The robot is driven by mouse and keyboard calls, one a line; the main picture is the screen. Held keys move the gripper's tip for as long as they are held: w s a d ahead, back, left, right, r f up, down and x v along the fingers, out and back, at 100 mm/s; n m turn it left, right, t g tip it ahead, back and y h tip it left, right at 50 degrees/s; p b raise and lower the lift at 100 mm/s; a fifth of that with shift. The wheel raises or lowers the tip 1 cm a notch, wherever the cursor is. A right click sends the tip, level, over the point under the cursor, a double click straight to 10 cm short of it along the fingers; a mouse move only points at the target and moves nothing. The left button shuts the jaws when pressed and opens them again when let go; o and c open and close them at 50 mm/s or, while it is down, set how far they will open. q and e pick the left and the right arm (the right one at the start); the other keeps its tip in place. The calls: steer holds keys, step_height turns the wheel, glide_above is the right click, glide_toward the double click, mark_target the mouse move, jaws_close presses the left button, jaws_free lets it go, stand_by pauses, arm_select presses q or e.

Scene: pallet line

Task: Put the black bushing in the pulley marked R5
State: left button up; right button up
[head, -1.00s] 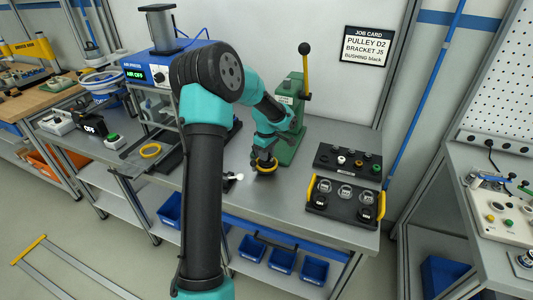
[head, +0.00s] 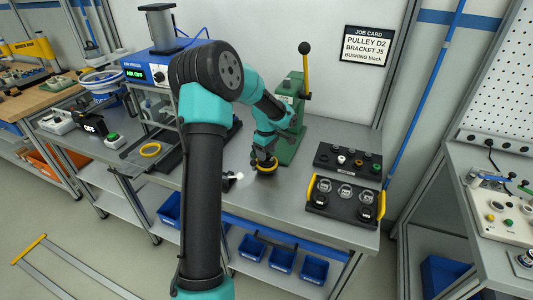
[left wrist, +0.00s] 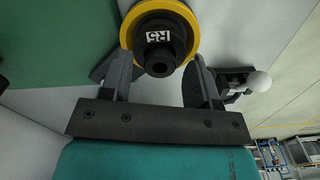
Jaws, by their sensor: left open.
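The pulley marked R5 (left wrist: 188,27) has a yellow rim and a black hub with a white label. In the head view the yellow-rimmed pulley (head: 267,171) sits on the bench under my left gripper (head: 264,163). A black cylinder with a central hole (left wrist: 160,62) stands out from the hub in the left wrist view; I cannot tell whether it is the black bushing or part of the pulley. My left gripper (left wrist: 158,82) is open, its fingers on either side of this cylinder with gaps visible. My right gripper is out of view.
A black rack (head: 348,172) with small coloured parts stands to the right, behind a black tray with yellow handles (head: 328,213). A green press (head: 291,140) stands behind the gripper. A white-knobbed fitting (head: 232,176) is close left.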

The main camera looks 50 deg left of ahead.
arm_select(q)
step_height(320, 180, up, 12)
steer(key=shift+f, duration=0.2)
steer(key=shift+d, duration=0.1)
stand_by(0.5)
